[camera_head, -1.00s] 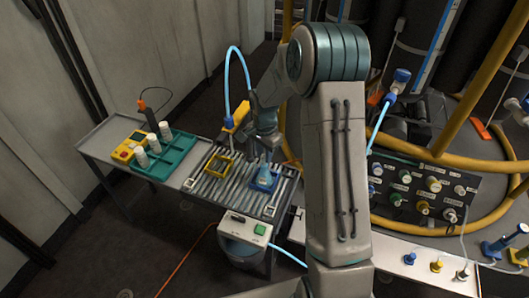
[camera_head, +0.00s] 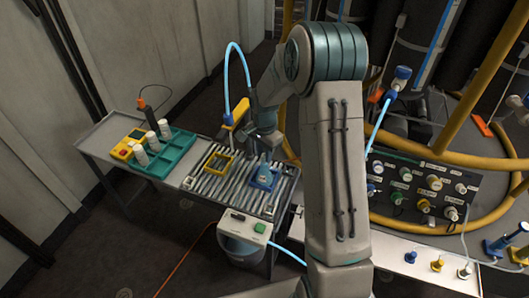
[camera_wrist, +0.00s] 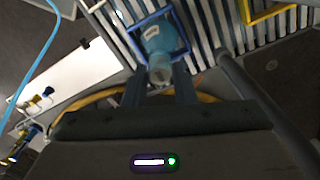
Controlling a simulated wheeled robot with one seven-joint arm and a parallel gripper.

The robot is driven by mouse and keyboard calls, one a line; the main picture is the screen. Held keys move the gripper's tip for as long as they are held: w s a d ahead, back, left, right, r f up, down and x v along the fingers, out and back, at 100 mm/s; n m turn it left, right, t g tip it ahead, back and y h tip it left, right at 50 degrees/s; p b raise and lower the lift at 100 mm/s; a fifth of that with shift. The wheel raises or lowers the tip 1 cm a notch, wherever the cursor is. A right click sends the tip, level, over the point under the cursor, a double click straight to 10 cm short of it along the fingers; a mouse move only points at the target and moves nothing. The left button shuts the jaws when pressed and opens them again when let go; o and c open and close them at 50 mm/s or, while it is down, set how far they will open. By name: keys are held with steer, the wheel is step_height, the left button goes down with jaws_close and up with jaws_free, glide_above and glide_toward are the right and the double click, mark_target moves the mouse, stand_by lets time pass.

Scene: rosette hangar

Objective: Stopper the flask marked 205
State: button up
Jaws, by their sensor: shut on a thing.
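A teal flask (camera_head: 263,174) is at the square blue frame on the slatted rack, below my gripper (camera_head: 266,145). In the wrist view the teal flask body (camera_wrist: 157,38) lies inside the outline of the blue frame (camera_wrist: 184,50). Its pale neck end (camera_wrist: 160,74) is between the fingertips of my gripper (camera_wrist: 160,83), which is shut on it. I cannot tell whether the flask rests on the slats or hangs a little above them. No number can be read. Small blue (camera_head: 410,257), yellow (camera_head: 437,265) and grey (camera_head: 463,272) stopper-like pieces stand on the white bench at the right.
An empty yellow frame (camera_head: 219,162) is beside the blue one. A green rack (camera_head: 164,155) with white bottles and a yellow meter (camera_head: 127,148) are on the left. A blue hose (camera_head: 228,84) arches behind the rack. A labelled panel (camera_head: 422,190) stands at the right.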

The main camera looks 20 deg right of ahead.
steer(key=shift+f, duration=0.3)
steer(key=o, duration=1.4)
steer(key=shift+r, duration=0.15)
steer(key=shift+r+p, duration=1.7)
steer(key=shift+r, duration=1.25)
jaws_close()
